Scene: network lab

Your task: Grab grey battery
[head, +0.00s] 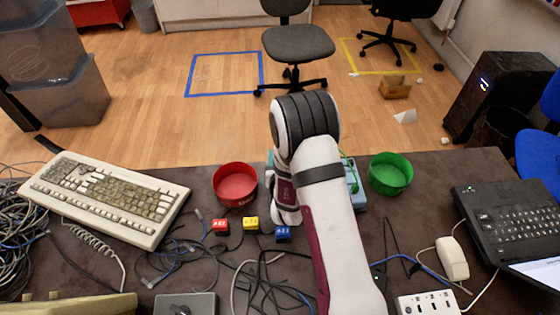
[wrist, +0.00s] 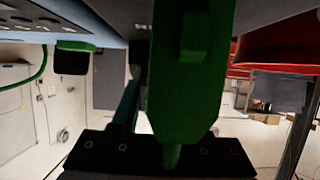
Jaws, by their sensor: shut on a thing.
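My gripper (wrist: 190,45) fills the middle of the wrist view, with a wide green finger in front. It is shut on a grey block (wrist: 115,14) at the top of that view, which seems to be the grey battery. The green finger covers the block's middle, so its full shape and the exact contact are hidden. In the head view my arm blocks the gripper and the battery.
A red bowl (head: 235,198) and a green bowl (head: 390,186) stand on either side of my arm. A light-blue device (head: 356,198) is partly behind it. Loose cables cover the front; a keyboard (head: 105,200) lies left.

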